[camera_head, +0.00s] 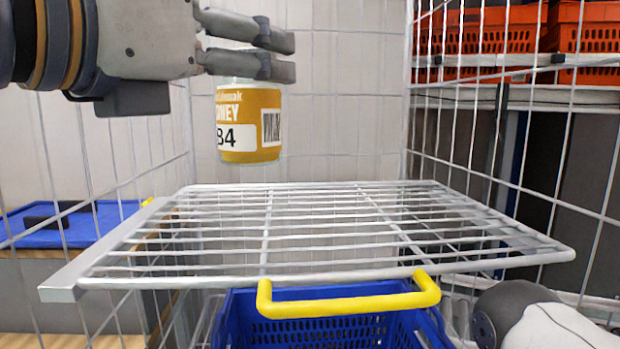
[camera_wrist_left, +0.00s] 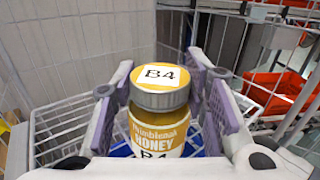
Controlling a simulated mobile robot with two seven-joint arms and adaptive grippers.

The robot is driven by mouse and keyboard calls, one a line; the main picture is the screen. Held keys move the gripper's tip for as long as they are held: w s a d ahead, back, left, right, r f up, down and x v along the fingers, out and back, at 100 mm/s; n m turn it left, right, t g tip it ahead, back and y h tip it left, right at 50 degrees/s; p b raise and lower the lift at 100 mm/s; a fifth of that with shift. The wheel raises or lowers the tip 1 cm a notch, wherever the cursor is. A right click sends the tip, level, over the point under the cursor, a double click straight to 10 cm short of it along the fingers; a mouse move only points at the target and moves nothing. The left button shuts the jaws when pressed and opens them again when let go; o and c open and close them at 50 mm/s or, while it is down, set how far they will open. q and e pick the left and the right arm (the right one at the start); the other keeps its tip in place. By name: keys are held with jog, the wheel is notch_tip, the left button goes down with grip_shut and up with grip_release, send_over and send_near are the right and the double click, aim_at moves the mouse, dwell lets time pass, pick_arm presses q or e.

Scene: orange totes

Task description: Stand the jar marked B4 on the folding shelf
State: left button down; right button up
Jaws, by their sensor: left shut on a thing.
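The jar marked B4 (camera_head: 249,125) is a honey jar with a yellow label and a barcode. It hangs upright in my left gripper (camera_head: 285,55), above the back left part of the folding shelf and apart from it. In the left wrist view the jar (camera_wrist_left: 160,100) has a grey lid with a B4 sticker and sits between both finger pads of the left gripper (camera_wrist_left: 165,90). The folding shelf (camera_head: 330,232) is a white wire rack lying flat and bare. Part of my right arm shows at the lower right, but its gripper is not in view.
A blue basket (camera_head: 340,330) with a yellow handle (camera_head: 345,303) is below the shelf's front edge. White wire mesh walls (camera_head: 510,120) enclose the shelf on its sides. Orange totes (camera_head: 585,35) stand beyond the right mesh. A blue tray (camera_head: 70,225) lies outside at left.

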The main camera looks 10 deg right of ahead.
pick_arm(q)
jog(key=shift+w+d+f, duration=0.85)
jog(key=shift+w+f, duration=0.5)
jog(key=shift+f, duration=0.5)
jog(key=shift+w+d+f, duration=0.8)
jog(key=shift+w+f, duration=0.6)
jog(key=shift+f, duration=0.5)
jog(key=shift+w+d+f, duration=0.85)
jog(key=shift+w+f, duration=0.5)
jog(key=shift+f, duration=0.5)
jog(key=c, duration=0.9)
grip_release()
jog(key=shift+f, duration=0.1)
jog(key=shift+c, duration=0.2)
